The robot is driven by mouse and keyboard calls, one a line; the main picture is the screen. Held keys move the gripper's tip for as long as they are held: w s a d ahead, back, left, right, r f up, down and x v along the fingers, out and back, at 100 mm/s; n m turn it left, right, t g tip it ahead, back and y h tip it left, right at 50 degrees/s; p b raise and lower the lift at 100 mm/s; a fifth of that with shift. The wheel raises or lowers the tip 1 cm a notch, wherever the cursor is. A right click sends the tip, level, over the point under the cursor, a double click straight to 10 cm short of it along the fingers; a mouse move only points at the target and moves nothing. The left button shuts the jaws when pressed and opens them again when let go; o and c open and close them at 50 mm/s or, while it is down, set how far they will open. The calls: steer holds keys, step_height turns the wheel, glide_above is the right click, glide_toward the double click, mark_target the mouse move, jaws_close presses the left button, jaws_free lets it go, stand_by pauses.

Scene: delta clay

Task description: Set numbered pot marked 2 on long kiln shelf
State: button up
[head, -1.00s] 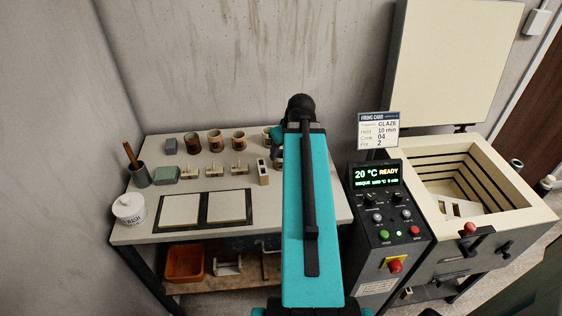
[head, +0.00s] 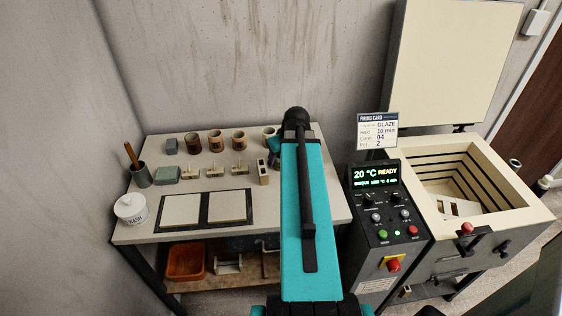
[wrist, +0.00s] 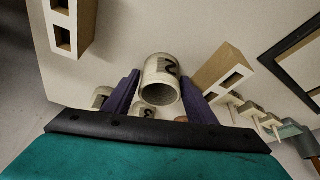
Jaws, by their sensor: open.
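The pale pot marked 2 (wrist: 158,72) stands on the table between the two purple fingers of my gripper (wrist: 158,92) in the wrist view. The fingers are open, one on each side of the pot, and I cannot tell whether either touches it. In the head view a pale pot (head: 268,131) shows at the table's back right, partly hidden by my arm. My gripper (head: 275,152) is mostly hidden there too. I cannot tell which piece is the long kiln shelf; pale slab pieces (head: 452,207) lie inside the open kiln (head: 500,222).
Several brown pots (head: 216,141) stand left of my arm. A hollow block (head: 263,172) and small stands (head: 214,171) are near. Two pale plates in dark frames (head: 206,209) lie at the front. The kiln's control box (head: 385,205) stands between table and kiln.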

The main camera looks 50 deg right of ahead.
steer(key=c, duration=0.9)
steer(key=shift+c, duration=0.2)
steer(key=shift+r, duration=0.15)
steer(key=shift+r+b, duration=0.55)
steer(key=shift+r, duration=1.05)
steer(key=s+b, duration=0.1)
steer(key=s, duration=0.2)
steer(key=shift+a, duration=0.1)
steer(key=shift+b, duration=0.8)
steer(key=shift+s+b, duration=0.1)
steer(key=shift+b, duration=0.25)
